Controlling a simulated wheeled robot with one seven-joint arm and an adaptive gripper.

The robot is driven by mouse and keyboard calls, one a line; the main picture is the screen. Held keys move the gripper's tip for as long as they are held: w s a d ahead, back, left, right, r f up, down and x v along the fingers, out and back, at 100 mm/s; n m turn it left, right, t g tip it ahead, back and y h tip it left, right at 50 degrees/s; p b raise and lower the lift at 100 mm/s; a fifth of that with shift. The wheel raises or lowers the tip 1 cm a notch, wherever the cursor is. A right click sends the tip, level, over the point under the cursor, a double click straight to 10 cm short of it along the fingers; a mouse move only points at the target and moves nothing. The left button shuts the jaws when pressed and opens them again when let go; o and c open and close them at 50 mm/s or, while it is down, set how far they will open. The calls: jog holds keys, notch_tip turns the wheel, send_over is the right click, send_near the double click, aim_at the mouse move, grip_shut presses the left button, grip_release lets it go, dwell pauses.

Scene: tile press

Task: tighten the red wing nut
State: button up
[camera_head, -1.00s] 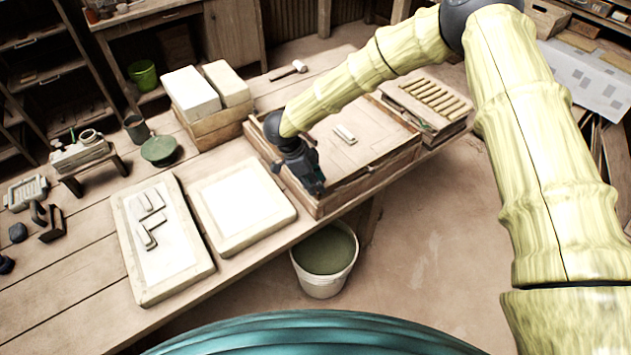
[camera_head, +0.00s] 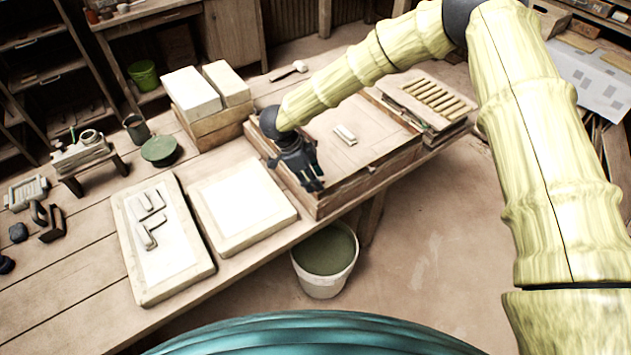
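My gripper (camera_head: 314,182) points down at the near left corner of the wooden tile press box (camera_head: 365,178), at its front edge. Its dark fingers look spread a little, but they are small and I cannot tell whether anything is between them. I see no red wing nut; the gripper may hide it, or it is too small to make out. A small pale block (camera_head: 345,134) lies on top of the press box.
Two pale slabs (camera_head: 243,206) (camera_head: 150,275) lie on the bench left of the press. White blocks (camera_head: 190,94) stand behind. A slatted rack (camera_head: 432,100) stands to the right. A bucket (camera_head: 325,262) is on the floor below the bench edge.

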jog(key=v, duration=1)
jog(key=shift+f, duration=0.1)
